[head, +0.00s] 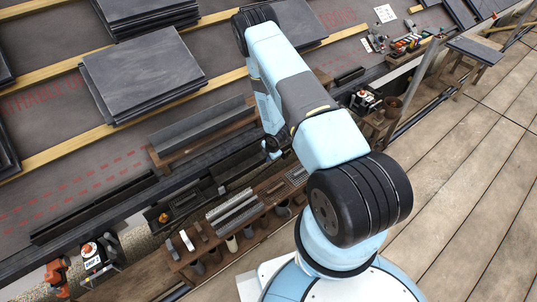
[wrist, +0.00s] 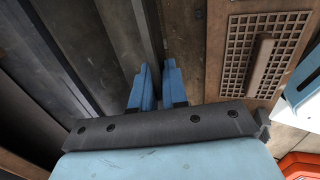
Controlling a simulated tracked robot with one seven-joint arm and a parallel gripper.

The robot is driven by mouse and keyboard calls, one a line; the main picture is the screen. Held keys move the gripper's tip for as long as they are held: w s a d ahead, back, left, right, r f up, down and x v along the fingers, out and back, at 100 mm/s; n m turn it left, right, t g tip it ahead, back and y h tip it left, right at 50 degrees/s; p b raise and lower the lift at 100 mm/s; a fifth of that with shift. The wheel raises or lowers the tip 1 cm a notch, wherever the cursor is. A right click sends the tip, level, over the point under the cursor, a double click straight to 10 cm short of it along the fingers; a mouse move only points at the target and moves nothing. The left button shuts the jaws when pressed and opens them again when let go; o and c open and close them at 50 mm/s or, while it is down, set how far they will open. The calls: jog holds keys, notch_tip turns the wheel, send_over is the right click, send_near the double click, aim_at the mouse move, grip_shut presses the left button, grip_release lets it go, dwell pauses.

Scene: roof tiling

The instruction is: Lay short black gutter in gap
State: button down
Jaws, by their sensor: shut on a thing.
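My gripper (wrist: 157,72) shows its two blue fingers in the wrist view, pointing down and close together. They are shut on the thin edge of a long dark channel piece, the short black gutter (wrist: 146,28), which runs up out of the frame. In the head view my gripper (head: 273,147) is small and partly hidden by my arm, at the roof's eaves. A long black gutter (head: 95,207) lies along the eaves at the left. Where the held gutter's far end lies, and whether it touches anything, I cannot tell.
A wooden rack holding grey channel pieces (head: 200,128) stands on the roof edge. A wooden bench with several tools (head: 232,210) runs along below the eaves. A brown grid board (wrist: 262,55) is right of my fingers. Slate stacks (head: 145,75) lie higher up.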

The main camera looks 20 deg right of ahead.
notch_tip(320, 180, down, 6)
dwell(0.7)
jog(key=shift+r, duration=0.2)
dwell(0.7)
dwell(1.2)
jog(key=c, duration=0.7)
grip_release()
jog(key=shift+f, duration=0.1)
jog(key=shift+o, duration=0.2)
jog(key=shift+r, duration=4.55)
jog(key=shift+w, duration=0.1)
